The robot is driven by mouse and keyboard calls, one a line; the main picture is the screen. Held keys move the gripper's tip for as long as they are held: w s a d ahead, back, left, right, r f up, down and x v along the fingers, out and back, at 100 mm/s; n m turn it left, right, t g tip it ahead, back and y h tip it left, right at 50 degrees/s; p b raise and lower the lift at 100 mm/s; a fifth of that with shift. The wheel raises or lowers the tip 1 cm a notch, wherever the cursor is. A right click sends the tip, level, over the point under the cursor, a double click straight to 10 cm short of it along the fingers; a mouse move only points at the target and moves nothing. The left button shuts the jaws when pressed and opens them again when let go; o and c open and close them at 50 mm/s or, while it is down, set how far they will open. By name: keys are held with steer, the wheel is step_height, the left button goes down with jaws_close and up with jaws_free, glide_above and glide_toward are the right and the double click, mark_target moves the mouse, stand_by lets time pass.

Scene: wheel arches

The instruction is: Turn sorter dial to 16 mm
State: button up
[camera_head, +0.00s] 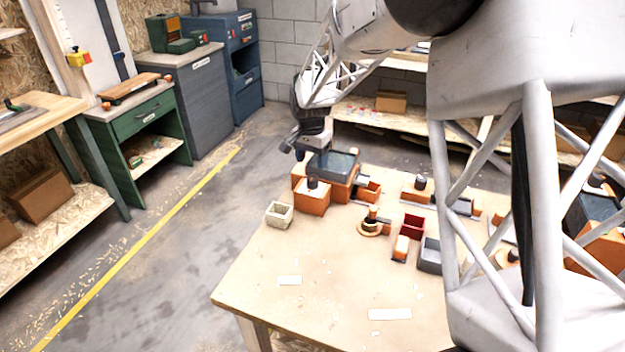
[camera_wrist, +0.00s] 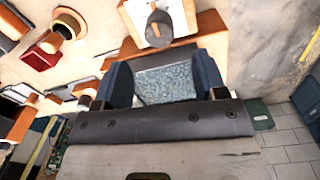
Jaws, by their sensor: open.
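The sorter stands at the far left of the wooden table in the head view. It has an orange body with a dark open-topped hopper (camera_head: 340,160); in the wrist view the hopper (camera_wrist: 166,84) holds grey-blue grains. A dark round dial (camera_head: 312,184) sits on a pale plate on the orange box in front of the hopper. The dial (camera_wrist: 159,27) also shows at the top of the wrist view; its scale marks are too small to read. My gripper (camera_head: 298,150) is open and empty beside and above the hopper, apart from the dial.
A small pale bin (camera_head: 279,214) stands left of the sorter. An orange ring-shaped piece (camera_head: 372,227), a red bin (camera_head: 412,226) and a grey bin (camera_head: 430,256) stand to the right. The table's front (camera_head: 330,300) is mostly clear, with flat white labels. My arm hides part of the right side.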

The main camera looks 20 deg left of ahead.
mark_target(312, 177)
stand_by(0.3)
steer(key=shift+d+f, duration=0.1)
steer(key=shift+f, duration=3.75)
steer(key=shift+c, duration=0.4)
steer(key=c, duration=0.8)
steer(key=shift+c, duration=0.2)
